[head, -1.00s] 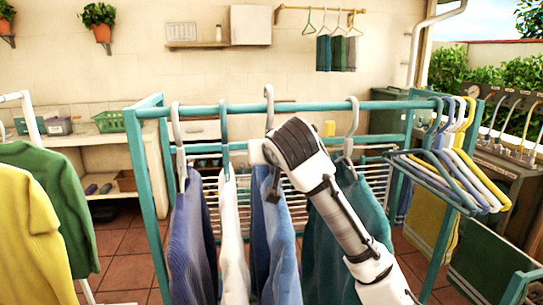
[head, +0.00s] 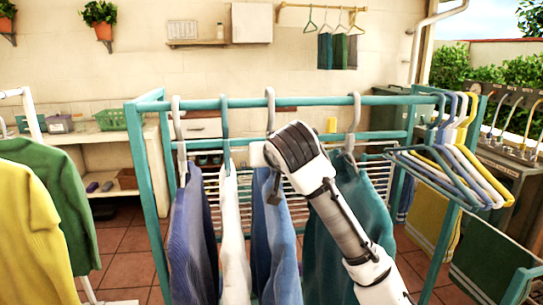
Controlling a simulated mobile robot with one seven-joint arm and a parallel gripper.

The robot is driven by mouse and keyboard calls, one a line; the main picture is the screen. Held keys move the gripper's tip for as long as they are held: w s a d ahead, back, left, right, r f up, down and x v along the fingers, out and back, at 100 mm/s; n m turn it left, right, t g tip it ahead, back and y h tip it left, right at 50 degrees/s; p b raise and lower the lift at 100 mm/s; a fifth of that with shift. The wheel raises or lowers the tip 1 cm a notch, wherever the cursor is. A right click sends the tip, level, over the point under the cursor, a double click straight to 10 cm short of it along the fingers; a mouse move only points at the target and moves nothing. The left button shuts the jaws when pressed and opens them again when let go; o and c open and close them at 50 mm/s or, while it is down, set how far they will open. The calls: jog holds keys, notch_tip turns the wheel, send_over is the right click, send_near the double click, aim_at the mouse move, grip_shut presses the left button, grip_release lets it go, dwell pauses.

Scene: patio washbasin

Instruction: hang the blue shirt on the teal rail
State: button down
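The blue shirt (head: 278,245) hangs below the teal rail (head: 315,101), between a white garment and a teal one. Its grey hanger hook (head: 270,100) rises over the rail and stands slightly higher than the neighbouring hooks. I cannot tell whether it rests on the rail. My gripper (head: 258,154) is just below the rail at the hanger's neck, in front of the shirt's top. My wrist hides most of the fingers, but the hook moves with the gripper, so it appears shut on the hanger.
An indigo garment (head: 190,235), a white garment (head: 232,240) and a teal garment (head: 345,215) hang close by on the rail. Empty coloured hangers (head: 450,165) hang at the right. Green and yellow garments (head: 30,225) hang at the left.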

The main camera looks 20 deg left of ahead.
jog(key=shift+f, duration=0.4)
jog(key=c, duration=1.5)
grip_release()
jog(key=shift+o, duration=0.2)
jog(key=shift+s+d+b, duration=0.2)
jog(key=shift+s+d, duration=0.9)
jog(key=shift+s, duration=0.55)
jog(key=shift+s+d+b, duration=0.2)
jog(key=shift+s+d, duration=0.95)
jog(key=shift+s, duration=0.55)
jog(key=shift+s+d+b, duration=0.2)
jog(key=shift+s+d, duration=0.9)
jog(key=shift+s, duration=0.55)
